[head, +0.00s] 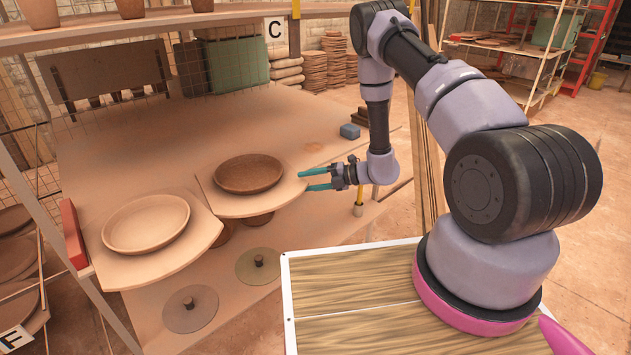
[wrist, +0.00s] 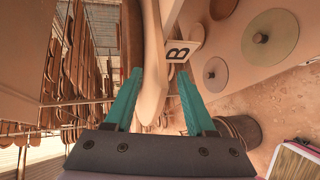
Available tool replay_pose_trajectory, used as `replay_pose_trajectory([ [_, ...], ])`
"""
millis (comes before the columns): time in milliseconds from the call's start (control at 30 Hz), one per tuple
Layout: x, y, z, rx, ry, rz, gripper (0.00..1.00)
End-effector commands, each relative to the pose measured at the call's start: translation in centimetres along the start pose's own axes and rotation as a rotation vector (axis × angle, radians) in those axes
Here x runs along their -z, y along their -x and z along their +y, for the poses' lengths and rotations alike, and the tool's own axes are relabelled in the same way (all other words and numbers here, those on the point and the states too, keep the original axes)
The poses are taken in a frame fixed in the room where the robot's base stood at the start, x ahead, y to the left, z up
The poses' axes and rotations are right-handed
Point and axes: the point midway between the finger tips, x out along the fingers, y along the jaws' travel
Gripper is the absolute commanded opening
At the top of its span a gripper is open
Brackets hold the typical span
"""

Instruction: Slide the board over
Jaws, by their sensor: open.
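Two pale boards lie on the work surface. The right board (head: 222,205) bears a dark brown dish (head: 249,174). The left board (head: 205,240) bears a lighter dish (head: 146,223). My gripper (head: 304,181) is at the right edge of the right board, its teal fingers pointing left and parted one above the other. In the wrist view my gripper (wrist: 158,85) is open. A pale board edge (wrist: 153,88) shows edge-on between the fingers; I cannot tell whether they touch it.
A red block (head: 74,234) stands left of the left board. A B card (wrist: 178,52) shows in the wrist view.

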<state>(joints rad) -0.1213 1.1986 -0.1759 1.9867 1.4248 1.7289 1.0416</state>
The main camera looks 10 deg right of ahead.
Motion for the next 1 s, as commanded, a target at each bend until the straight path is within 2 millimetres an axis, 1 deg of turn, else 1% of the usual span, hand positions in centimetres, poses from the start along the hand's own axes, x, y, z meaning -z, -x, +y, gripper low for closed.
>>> replay_pose_trajectory([
  [200, 0.01, -0.01, 0.0, 0.0, 0.0, 0.0, 0.55],
  [267, 0.02, 0.0, 0.01, 0.0, 0.0, 0.0, 0.32],
  [300, 0.02, 0.0, 0.0, 0.0, 0.0, 0.0, 0.17],
  [333, 0.02, 0.0, 0.01, 0.0, 0.0, 0.001, 0.06],
  [367, 0.02, 0.0, 0.01, 0.0, 0.0, 0.001, 0.0],
  [1000, 0.03, -0.03, 0.06, -0.001, 0.001, 0.001, 0.0],
])
